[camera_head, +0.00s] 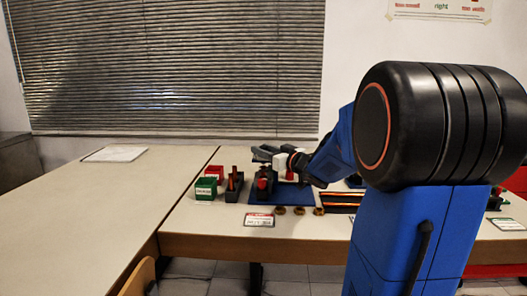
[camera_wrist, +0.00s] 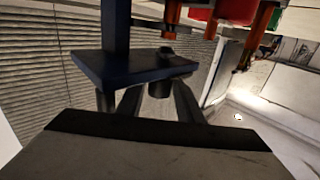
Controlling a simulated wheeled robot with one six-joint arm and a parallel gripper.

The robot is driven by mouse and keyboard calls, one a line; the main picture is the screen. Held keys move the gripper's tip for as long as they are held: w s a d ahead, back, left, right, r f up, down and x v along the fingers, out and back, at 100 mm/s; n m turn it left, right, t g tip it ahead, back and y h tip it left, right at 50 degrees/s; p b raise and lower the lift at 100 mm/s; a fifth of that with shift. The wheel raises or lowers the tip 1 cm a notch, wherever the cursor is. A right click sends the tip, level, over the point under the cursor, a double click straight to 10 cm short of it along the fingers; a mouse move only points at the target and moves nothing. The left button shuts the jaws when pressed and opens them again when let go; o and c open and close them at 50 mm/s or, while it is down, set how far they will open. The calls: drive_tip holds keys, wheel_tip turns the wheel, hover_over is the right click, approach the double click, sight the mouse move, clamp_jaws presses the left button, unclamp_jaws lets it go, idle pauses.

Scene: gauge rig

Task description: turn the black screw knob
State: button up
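The gauge rig (camera_head: 264,186), a dark stand with red parts, is on a blue mat (camera_head: 283,198) on the table. My gripper (camera_head: 268,151) is at the top of the rig, reaching in from the right. In the wrist view a dark blue plate (camera_wrist: 128,66) of the rig lies just ahead of my gripper (camera_wrist: 158,98). A short dark cylinder, apparently the black screw knob (camera_wrist: 158,88), shows under the plate between my two fingers. The fingers stand apart on either side of it. I cannot tell whether they touch it. In the head view the knob cannot be made out.
Left of the rig stand a black rack (camera_head: 234,187) with orange-handled tools, a green bin (camera_head: 205,189) and a red bin (camera_head: 214,172). Several brass discs (camera_head: 298,211) and a label card (camera_head: 260,220) lie in front. The left table (camera_head: 90,215) is mostly clear.

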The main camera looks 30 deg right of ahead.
drive_tip(key=shift+c, duration=0.6)
drive_tip(key=c, duration=0.6)
drive_tip(key=shift+c, duration=0.2)
